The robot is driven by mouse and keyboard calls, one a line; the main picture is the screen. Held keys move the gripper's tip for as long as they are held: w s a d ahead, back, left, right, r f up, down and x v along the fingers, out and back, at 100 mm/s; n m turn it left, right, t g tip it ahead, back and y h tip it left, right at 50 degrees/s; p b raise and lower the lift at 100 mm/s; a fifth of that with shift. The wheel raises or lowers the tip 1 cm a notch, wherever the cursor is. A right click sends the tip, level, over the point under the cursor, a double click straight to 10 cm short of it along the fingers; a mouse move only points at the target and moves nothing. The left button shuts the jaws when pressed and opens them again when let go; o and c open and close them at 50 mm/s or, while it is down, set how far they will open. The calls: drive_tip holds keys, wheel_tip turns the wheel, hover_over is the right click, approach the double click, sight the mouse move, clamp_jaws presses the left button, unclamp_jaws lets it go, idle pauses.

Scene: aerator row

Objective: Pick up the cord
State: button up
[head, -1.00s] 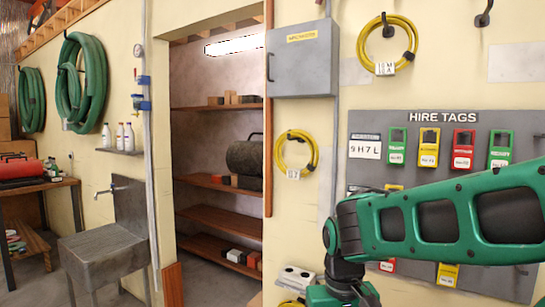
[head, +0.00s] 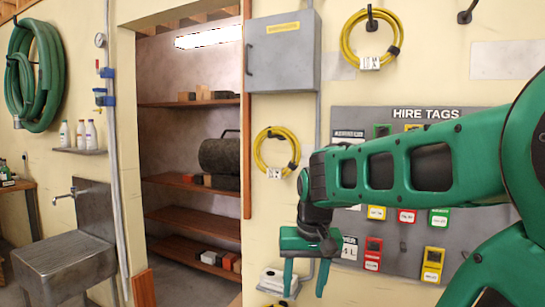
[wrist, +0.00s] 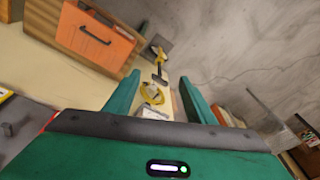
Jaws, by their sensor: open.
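One yellow coiled cord (head: 347,38) with a white tag hangs on a dark hook high on the wall. Another yellow cord (head: 258,152) with a white tag hangs lower, left of my arm. In the head view my gripper (head: 305,286) points down, open and empty, below and right of that lower cord. In the wrist view a yellow coil (wrist: 152,94) with something pale beside it shows beyond and between my open fingers (wrist: 160,88). I cannot tell which coil this is. A second yellow item (wrist: 160,52) shows farther off.
A grey board (head: 400,242) with coloured hire tags is behind my arm. A grey wall box (head: 282,55) hangs above the lower cord. A white box (head: 272,279) is beside my gripper. A shelved doorway (head: 190,105) and grey sink (head: 65,262) are at left.

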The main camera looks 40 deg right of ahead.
drive_tip(key=w+d+r+m+t+h, duration=0.2)
drive_tip(key=w+d+r+m+t, duration=0.15)
drive_tip(key=w+d+r, duration=0.9)
drive_tip(key=m+t+h, duration=0.1)
drive_tip(key=t+h, duration=0.2)
approach(294, 159)
drive_tip(key=d, duration=0.1)
drive_tip(key=x, duration=0.5)
drive_tip(key=shift+w+f, duration=0.15)
drive_tip(key=shift+w, duration=0.1)
drive_tip(key=shift+a+f+x, duration=0.1)
drive_tip(key=shift+a+x, duration=0.05)
drive_tip(key=shift+x, duration=0.75)
drive_tip(key=shift+a+f+x, duration=0.1)
drive_tip(key=shift+x, duration=0.8)
drive_tip(key=shift+a+f+x, duration=0.1)
drive_tip(key=shift+a+x, duration=0.05)
drive_tip(key=shift+x, duration=0.75)
drive_tip(key=shift+r, duration=0.2)
clamp_jaws()
